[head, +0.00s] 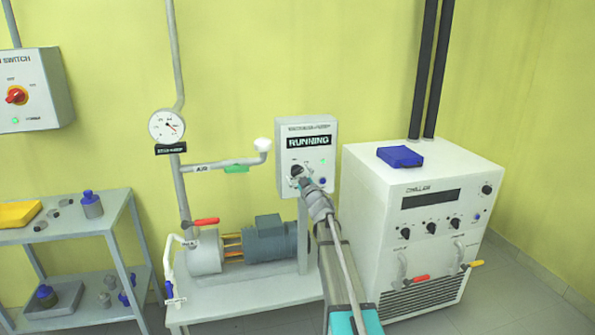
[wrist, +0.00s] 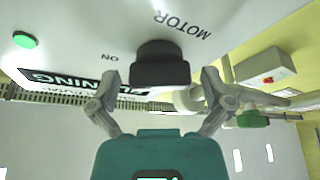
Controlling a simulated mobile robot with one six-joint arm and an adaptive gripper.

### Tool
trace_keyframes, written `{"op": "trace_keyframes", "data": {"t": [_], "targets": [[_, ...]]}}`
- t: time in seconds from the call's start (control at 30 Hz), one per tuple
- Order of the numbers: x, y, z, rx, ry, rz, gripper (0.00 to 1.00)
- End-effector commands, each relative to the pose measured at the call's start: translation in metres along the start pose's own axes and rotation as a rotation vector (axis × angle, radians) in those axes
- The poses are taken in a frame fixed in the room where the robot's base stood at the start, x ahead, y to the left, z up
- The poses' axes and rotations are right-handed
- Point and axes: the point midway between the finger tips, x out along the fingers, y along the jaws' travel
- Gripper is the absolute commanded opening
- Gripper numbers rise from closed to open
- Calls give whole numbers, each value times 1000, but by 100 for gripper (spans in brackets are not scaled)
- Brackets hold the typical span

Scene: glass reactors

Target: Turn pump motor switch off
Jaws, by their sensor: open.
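The pump's white control box (head: 317,127) stands above the pump, and its black sign reads "RUNNING". Its black motor switch knob (head: 296,170) is low on the left of the front face, partly hidden by my gripper (head: 302,182). In the wrist view the black knob (wrist: 160,65) sits close ahead, between and just beyond the fingertips of my gripper (wrist: 160,82). The words "MOTOR" and "ON" show beside it. The fingers are spread wide, one on each side, with no clear contact. A green light (wrist: 26,40) shows on the panel.
The pump (head: 268,240) sits on a grey bench below the box. A white chiller (head: 425,225) stands close on the right. A pipe with a gauge (head: 167,126) runs at left. A shelf cart (head: 110,222) and another switch box (head: 35,90) are farther left.

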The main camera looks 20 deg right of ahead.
Motion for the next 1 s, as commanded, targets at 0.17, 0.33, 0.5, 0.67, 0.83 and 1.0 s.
{"op": "trace_keyframes", "data": {"t": [0.17, 0.33, 0.5, 0.67, 0.83, 1.0], "targets": [[4, 0, 0, 0, 0, 0, 100], [4, 0, 0, 0, 0, 0, 100], [4, 0, 0, 0, 0, 0, 80], [4, 0, 0, 0, 0, 0, 50], [4, 0, 0, 0, 0, 0, 26], [4, 0, 0, -9, 0, -4, 26]]}}
